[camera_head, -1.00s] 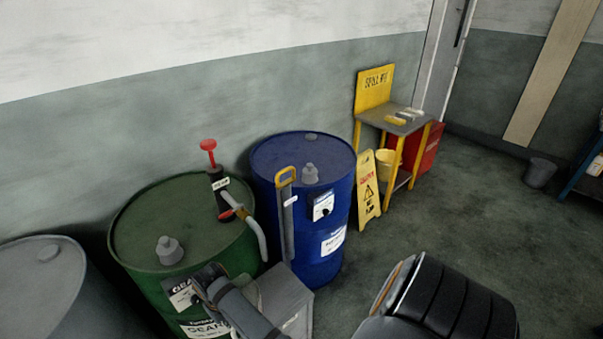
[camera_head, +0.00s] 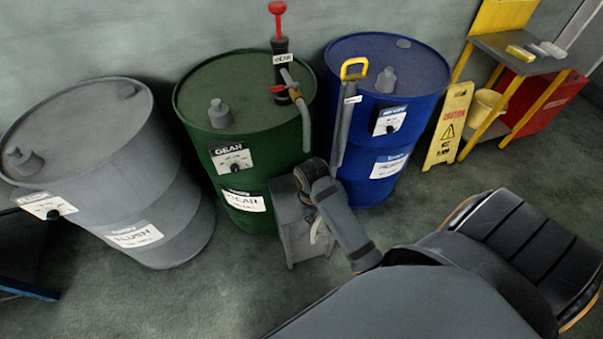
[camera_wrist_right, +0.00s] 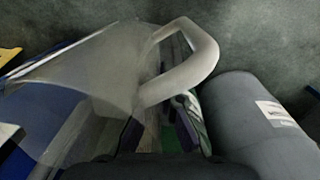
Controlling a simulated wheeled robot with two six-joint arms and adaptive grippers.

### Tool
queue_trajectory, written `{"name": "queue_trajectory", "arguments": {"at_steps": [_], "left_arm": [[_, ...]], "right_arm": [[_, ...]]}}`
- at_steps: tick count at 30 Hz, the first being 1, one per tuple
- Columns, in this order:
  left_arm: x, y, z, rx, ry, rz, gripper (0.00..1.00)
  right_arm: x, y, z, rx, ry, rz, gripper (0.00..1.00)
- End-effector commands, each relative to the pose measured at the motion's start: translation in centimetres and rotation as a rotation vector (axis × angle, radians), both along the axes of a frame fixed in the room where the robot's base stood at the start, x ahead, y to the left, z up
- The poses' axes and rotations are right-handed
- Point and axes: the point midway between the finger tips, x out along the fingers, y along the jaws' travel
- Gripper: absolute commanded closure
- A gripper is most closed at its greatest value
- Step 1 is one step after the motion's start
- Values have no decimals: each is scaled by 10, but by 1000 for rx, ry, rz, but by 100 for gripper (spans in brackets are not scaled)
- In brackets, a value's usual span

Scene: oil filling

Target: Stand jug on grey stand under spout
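A pale, translucent jug (camera_wrist_right: 110,75) with a thick looped handle (camera_wrist_right: 190,75) fills the left of the right wrist view. My right gripper's fingers (camera_wrist_right: 168,118) are close to this handle; whether they are clamped on it is unclear. In the head view my right wrist covers part of the low grey stand (camera_head: 291,222), and a small pale curved piece, perhaps the jug handle, shows beside the wrist. The stand is on the floor in front of the green drum (camera_head: 232,110). The black pump (camera_head: 282,66) on that drum has a grey hooked spout (camera_head: 306,125). My left gripper is out of view.
A grey drum (camera_head: 105,180) stands left of the green one and a blue drum (camera_head: 385,110) right of it. A long yellow-handled tool (camera_head: 344,115) stands before the blue drum. A yellow caution sign (camera_head: 448,128) is farther right. Floor in front is open.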

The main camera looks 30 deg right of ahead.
Motion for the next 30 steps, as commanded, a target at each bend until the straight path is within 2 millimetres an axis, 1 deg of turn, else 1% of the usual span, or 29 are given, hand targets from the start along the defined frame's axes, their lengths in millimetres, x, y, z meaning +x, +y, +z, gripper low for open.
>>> {"name": "queue_trajectory", "arguments": {"at_steps": [1, 3, 9, 18, 22, 24, 27, 30], "left_arm": [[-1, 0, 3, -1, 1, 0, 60], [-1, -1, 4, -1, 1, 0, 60], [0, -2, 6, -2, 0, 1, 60], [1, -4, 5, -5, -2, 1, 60], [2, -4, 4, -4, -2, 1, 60], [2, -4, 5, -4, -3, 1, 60], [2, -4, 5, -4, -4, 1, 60], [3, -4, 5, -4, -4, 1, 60]], "right_arm": [[16, -5, 3, -4, -5, -1, 100], [38, -10, 4, -4, -6, -1, 100], [96, -24, 3, -2, -4, -2, 100], [154, -37, 2, -1, -2, -1, 100], [176, -42, 2, -1, -2, -2, 100], [172, -42, -12, -1, 3, -1, 100], [172, -42, -23, -1, 1, -1, 100], [172, -41, -29, -1, -1, -1, 100]]}}
